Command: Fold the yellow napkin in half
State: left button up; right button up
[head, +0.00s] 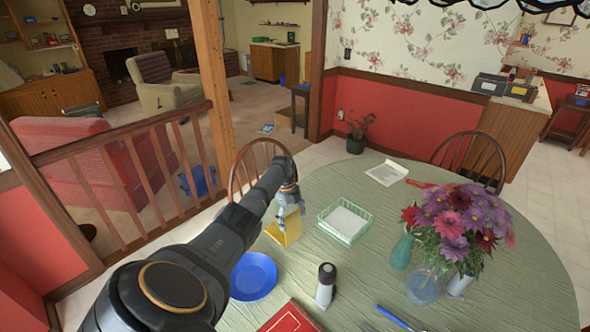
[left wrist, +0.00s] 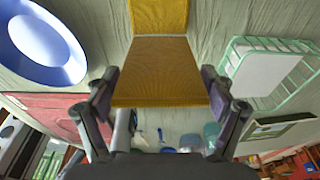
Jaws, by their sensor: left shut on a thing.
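The yellow napkin (head: 284,228) is on the green-clothed table in the head view, one part flat on the cloth and one part raised. My left gripper (head: 289,202) is at the raised part and is shut on it. In the left wrist view the raised flap of the napkin (left wrist: 162,72) lies between the two fingers of my left gripper (left wrist: 160,92), and the flat part shows beyond a crease. The flap's held edge is close to the camera. My right gripper is not in view.
A blue plate (head: 254,277) is left of the napkin and a green wire basket (head: 345,222) with white paper is right. A bottle (head: 326,285), a red book (head: 290,320), a teal vase (head: 402,250) and flowers (head: 455,225) stand or lie nearby. Bare cloth surrounds the napkin.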

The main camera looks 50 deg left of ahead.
pick_arm(q)
jog(key=shift+s+a+f, duration=0.1)
jog(key=shift+a+f, duration=0.1)
jog(key=shift+a, duration=0.1)
jog(key=shift+d+r, duration=0.15)
jog(key=shift+r, duration=0.05)
dwell(0.5)
dwell(0.3)
